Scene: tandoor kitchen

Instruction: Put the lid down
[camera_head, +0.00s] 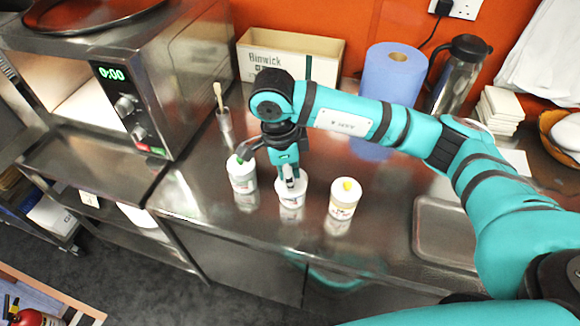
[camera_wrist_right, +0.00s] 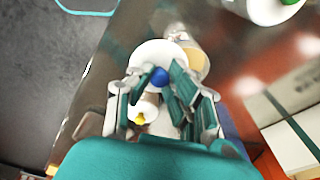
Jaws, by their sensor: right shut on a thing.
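My right gripper (camera_head: 289,182) points down over the middle jar (camera_head: 291,201) on the steel counter. In the right wrist view the gripper (camera_wrist_right: 160,88) is shut on the blue knob (camera_wrist_right: 159,77) of a round white lid (camera_wrist_right: 150,52). The lid is at the top of the middle jar; I cannot tell whether it rests on the rim or is just above it. A jar with a green knob (camera_head: 242,175) stands to the left, and a jar with a yellow knob (camera_head: 343,199) to the right. My left gripper is not in view.
An oven (camera_head: 130,80) stands at the left. A brush in a metal cup (camera_head: 225,122), a cardboard box (camera_head: 290,56), a blue paper roll (camera_head: 392,75) and a steel jug (camera_head: 458,75) are behind. The counter's front edge is close to the jars.

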